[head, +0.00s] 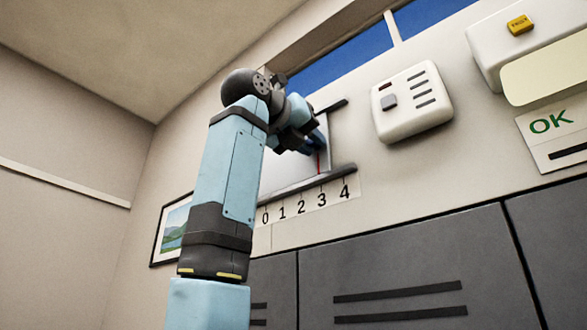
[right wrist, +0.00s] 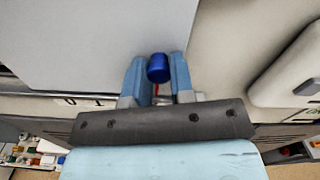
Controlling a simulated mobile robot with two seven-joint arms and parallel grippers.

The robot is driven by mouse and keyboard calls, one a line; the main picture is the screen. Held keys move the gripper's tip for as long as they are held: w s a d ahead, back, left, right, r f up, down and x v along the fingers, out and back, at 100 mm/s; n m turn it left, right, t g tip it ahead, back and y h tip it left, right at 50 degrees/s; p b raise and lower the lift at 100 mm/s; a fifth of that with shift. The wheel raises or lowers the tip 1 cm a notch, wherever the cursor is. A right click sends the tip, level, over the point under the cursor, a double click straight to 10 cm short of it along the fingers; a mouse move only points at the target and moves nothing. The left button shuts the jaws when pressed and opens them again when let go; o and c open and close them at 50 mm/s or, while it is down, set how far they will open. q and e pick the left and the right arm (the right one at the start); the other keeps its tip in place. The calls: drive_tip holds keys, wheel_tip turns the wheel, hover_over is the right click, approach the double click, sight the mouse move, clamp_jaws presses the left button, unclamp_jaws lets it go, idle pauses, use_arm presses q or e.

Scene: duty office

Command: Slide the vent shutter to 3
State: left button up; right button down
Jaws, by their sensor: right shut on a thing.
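The vent shutter (head: 285,176) is a pale panel running between dark rails on the wall, partly hidden by my right arm. Its red pointer (head: 318,163) stands above the number scale (head: 301,207), lined up with about the 3 as seen from this angle. My right gripper (head: 314,141) is at the panel's right part. In the right wrist view, the right gripper (right wrist: 158,63) is shut on the blue knob (right wrist: 158,70), one finger on each side. The panel (right wrist: 90,40) fills the upper left there. My left gripper is not in view.
A white box with a grey button and slots (head: 412,102) is on the wall right of the vent. A larger white unit with a yellow button (head: 520,25) and an OK sign (head: 552,124) are farther right. Grey cabinets (head: 400,265) stand below; a framed picture (head: 172,232) hangs left.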

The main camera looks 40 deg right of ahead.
drive_tip(key=shift+w, duration=0.25)
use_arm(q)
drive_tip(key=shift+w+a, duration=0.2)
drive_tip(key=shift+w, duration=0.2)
use_arm(e)
drive_tip(key=c, duration=1)
unclamp_jaws()
drive_tip(key=shift+s, duration=0.15)
drive_tip(key=shift+a, duration=0.1)
drive_tip(key=shift+a, duration=0.35)
use_arm(q)
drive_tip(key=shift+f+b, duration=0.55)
drive_tip(key=shift+b, duration=0.1)
use_arm(e)
drive_tip(key=a, duration=0.8)
drive_tip(key=s+a, duration=0.1)
drive_tip(key=a, duration=0.4)
drive_tip(key=shift+d, duration=0.1)
